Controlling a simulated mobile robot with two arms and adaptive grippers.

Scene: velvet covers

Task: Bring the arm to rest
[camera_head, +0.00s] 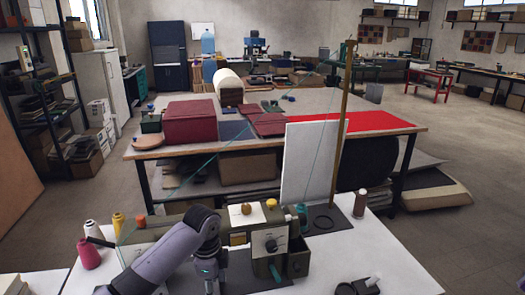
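My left arm, lilac-grey, comes in from the lower left over the near white table. It bends at a rounded joint and then points down to a darker end section. My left gripper (211,280) is at the bottom of the picture, in front of a grey-green machine (268,242) with a dial. The fingers are too small and cut off by the lower edge to tell whether they are open or shut. I see nothing clearly held.
The near white table (385,250) holds a pink spool (88,254), yellow spools, a brown-white spool (360,203) and a dark item (357,287). A wooden post (342,130) and white panel (308,160) stand behind. A farther table bears a red box (190,122) and red cloth (350,124).

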